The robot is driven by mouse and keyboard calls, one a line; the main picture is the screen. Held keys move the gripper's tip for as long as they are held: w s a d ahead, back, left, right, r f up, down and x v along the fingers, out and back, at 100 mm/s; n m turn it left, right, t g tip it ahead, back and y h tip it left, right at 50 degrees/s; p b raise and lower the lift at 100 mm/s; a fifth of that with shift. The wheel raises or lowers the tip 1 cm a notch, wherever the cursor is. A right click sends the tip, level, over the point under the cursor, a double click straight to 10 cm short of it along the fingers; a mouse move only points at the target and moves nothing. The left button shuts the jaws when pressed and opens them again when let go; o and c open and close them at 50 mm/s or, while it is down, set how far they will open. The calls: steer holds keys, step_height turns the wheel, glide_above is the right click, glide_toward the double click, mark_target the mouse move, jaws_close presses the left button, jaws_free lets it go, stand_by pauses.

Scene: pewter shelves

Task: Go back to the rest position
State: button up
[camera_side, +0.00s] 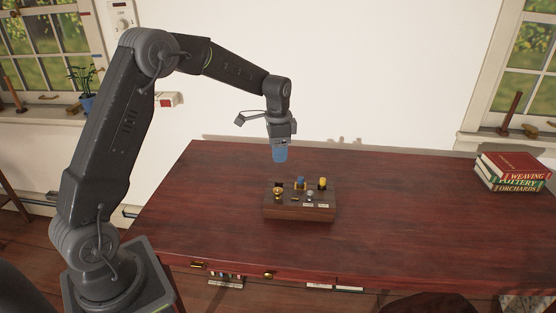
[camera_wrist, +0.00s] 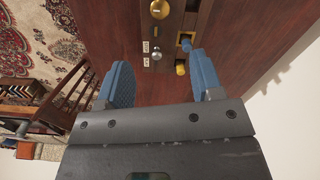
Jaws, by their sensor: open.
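My gripper (camera_side: 279,154) hangs from my arm above the back part of the dark red wooden table (camera_side: 400,220), pointing down. In the wrist view its two blue fingers (camera_wrist: 158,88) are spread apart with nothing between them. A small wooden block (camera_side: 298,213) with several knobs and pegs on top stands on the table, below and slightly right of my gripper, clear of it. The wrist view shows part of this block at the top, with a brass knob (camera_wrist: 159,9), a silver knob (camera_wrist: 156,55), a blue peg (camera_wrist: 186,43) and a yellow peg (camera_wrist: 181,68).
A stack of books (camera_side: 512,172) lies at the table's right end. A white wall stands behind the table, with windows (camera_side: 524,72) at both sides. A potted plant (camera_side: 86,98) is on the left sill. The table between block and books is clear.

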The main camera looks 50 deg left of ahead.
steer(key=shift+r, duration=0.2)
steer(key=s+d+r+n+t, duration=0.3)
steer(key=s+d+r, duration=0.6)
steer(key=s+r, duration=0.3)
steer(key=s+d+n+t, duration=0.1)
steer(key=s+d, duration=0.1)
steer(key=s, duration=0.6)
steer(key=s+d+n+t, duration=0.1)
steer(key=s+d, duration=0.2)
steer(key=s, duration=0.4)
steer(key=shift+s+d+r+n+t, duration=0.2)
steer(key=shift+s+r+n+t, duration=0.1)
steer(key=shift+s+r+n, duration=0.1)
